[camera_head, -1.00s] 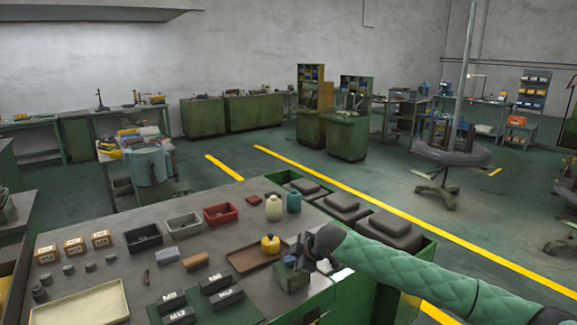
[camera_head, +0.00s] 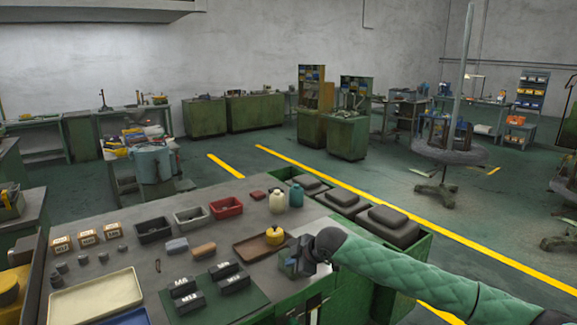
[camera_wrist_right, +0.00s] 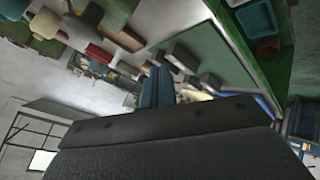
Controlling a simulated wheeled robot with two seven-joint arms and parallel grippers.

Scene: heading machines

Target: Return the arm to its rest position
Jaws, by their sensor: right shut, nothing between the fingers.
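My right arm, in a green quilted sleeve, comes in from the right in the head view. Its right gripper (camera_head: 298,264) is at the near right edge of the grey bench (camera_head: 150,262), shut and empty. A brown tray (camera_head: 250,252) with a yellow-topped container (camera_head: 274,237) lies just left of and behind it. In the right wrist view, the dark gripper body fills the lower part and the bench objects show tilted beyond it. My left gripper is not in view.
On the bench are black, grey and red bins (camera_head: 226,207), a cream tray (camera_head: 95,298), black blocks on a green mat (camera_head: 238,300), and two bottles (camera_head: 278,202).

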